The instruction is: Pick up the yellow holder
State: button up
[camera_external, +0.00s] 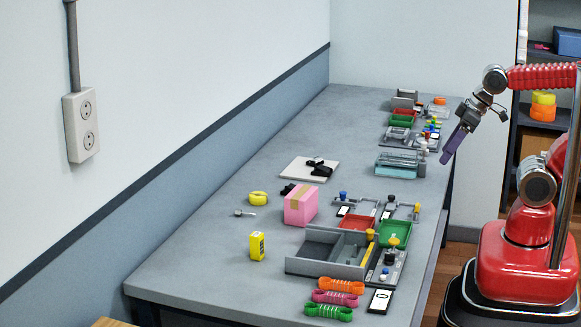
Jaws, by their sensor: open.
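Several yellow things lie on the grey table, and I cannot tell for sure which is the holder. A low, rounded yellow piece (259,198), perhaps ring-shaped, lies near the wall, left of the pink box. A small upright yellow box (257,246) with dark markings stands nearer the camera. A thin yellow strip (367,255) leans or lies in the grey divided tray. My gripper (446,158), with purple fingers, hangs in the air by the table's right edge, pointing down and left. It is open, with nothing seen in it, and well away from all three.
The pink box (300,206) stands mid-table. The grey divided tray (325,267) is at the front, with orange, pink and green strap bundles (333,298) before it. A white board (309,169) holds black straps. Small trays and tools line the right side. The left front table is clear.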

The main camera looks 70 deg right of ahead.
dwell(0.3)
jog(key=c, duration=0.4)
jog(key=w+n+h, duration=0.4)
jog(key=w+n, duration=0.6)
jog(key=w, duration=0.4)
jog(key=w+a+f+n+t+h, duration=0.1)
jog(key=w+a+n, duration=0.25)
jog(key=w, duration=0.25)
jog(key=w+a+n+t+h, duration=0.1)
jog(key=w+a+n, duration=0.2)
jog(key=w+n, duration=0.15)
jog(key=w+a+f+n+t+y, duration=0.1)
jog(key=w+a+f+n+t, duration=0.1)
jog(key=a, duration=0.8)
jog(key=w+a+f+n+t+y, duration=0.2)
jog(key=w+a+f+n, duration=0.3)
jog(key=a+n, duration=0.4)
jog(key=w+a+f+n+t+y, duration=0.1)
jog(key=w+a+f+n, duration=0.3)
jog(key=a, duration=0.7)
jog(key=shift+w+f+n+t+y, duration=0.3)
jog(key=shift+n+t+y, duration=0.1)
jog(key=shift+n, duration=0.6)
